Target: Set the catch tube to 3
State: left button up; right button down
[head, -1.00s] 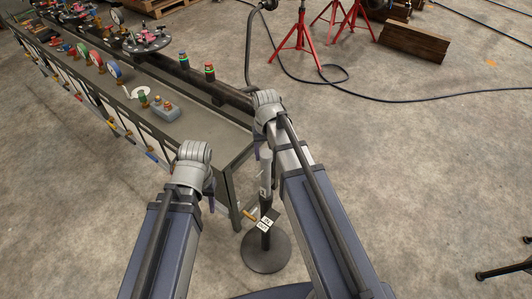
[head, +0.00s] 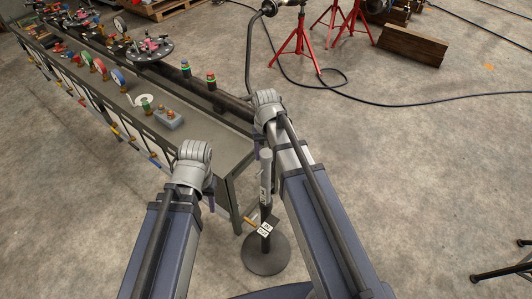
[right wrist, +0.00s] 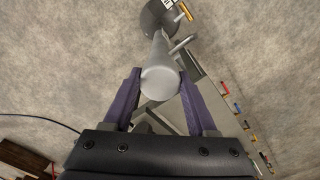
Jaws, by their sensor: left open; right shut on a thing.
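The catch tube (head: 265,168) is a light grey upright tube on a dark post with a round dark base (head: 266,256). White tags (head: 264,229) with dark marks sit on the post, beside a brass-tipped pin (head: 251,220); I cannot read the marks surely. My right gripper (right wrist: 159,78) is shut on the tube (right wrist: 160,84), with a purple finger on either side of its upper end. A grey side peg (right wrist: 182,44) sticks out from the tube in the right wrist view. My left gripper (head: 211,198) is open and empty, left of the stand; its fingers are mostly hidden.
A long grey bench (head: 222,160) stands at left, its near corner close to the stand. It carries a dark rail, a flanged disc (head: 149,48) and coloured fittings. Red stands (head: 297,40), a wooden block (head: 414,46) and a black hose lie at the back.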

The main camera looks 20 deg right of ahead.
notch_tip(320, 180, up, 9)
jog(key=p, duration=0.7)
jog(key=shift+f, duration=0.15)
jog(key=shift+w, duration=0.1)
jog(key=shift+f, duration=0.1)
jog(key=shift+c, duration=1)
grip_release()
notch_tip(320, 180, up, 8)
jog(key=p, duration=0.8)
jog(key=shift+f, duration=0.1)
